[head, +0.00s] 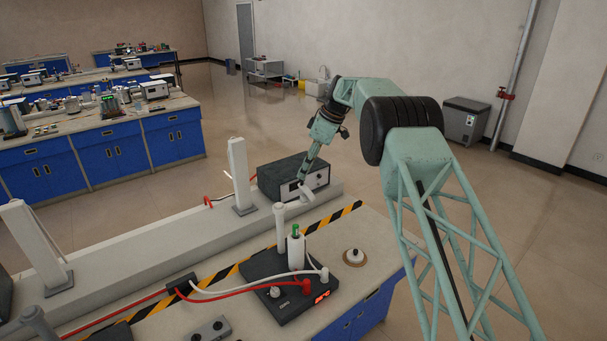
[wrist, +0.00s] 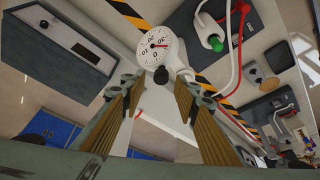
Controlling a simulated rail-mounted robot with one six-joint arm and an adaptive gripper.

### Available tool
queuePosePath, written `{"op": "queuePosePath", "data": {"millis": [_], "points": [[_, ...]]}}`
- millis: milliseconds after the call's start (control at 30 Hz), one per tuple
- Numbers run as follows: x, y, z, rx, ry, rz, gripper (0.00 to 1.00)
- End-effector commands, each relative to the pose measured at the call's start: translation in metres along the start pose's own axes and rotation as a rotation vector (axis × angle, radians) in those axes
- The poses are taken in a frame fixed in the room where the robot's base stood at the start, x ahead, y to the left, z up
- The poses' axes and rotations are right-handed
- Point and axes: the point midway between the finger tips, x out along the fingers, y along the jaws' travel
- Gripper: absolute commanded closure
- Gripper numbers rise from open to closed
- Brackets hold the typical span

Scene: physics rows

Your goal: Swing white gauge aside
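The white gauge (wrist: 160,48) has a round dial with a red needle. In the wrist view it is just beyond my fingertips, at top centre. In the head view a small white part, likely the gauge (head: 307,194), shows just below my gripper (head: 301,180). In the wrist view my gripper (wrist: 158,84) has its two ribbed fingers apart, with nothing clamped between them. Part of the white body joined to the dial lies near the right finger; I cannot tell whether they touch.
A dark box instrument (head: 286,179) stands close behind my gripper. A black base unit (head: 283,289) with a white green-topped cylinder (head: 296,250), red and white hoses stands in front. A white post (head: 240,175) rises at left.

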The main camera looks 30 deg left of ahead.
Motion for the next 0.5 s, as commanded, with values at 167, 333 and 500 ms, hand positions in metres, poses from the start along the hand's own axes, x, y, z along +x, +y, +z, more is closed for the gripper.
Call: {"op": "queuePosePath", "data": {"millis": [167, 333, 500], "points": [[-0.025, 0.0, 0.0, 0.0, 0.0, 0.001, 0.72], [-0.051, 0.0, -0.001, -0.001, 0.001, 0.002, 0.72], [-0.073, 0.0, 0.0, -0.001, 0.0, 0.001, 0.72]]}}
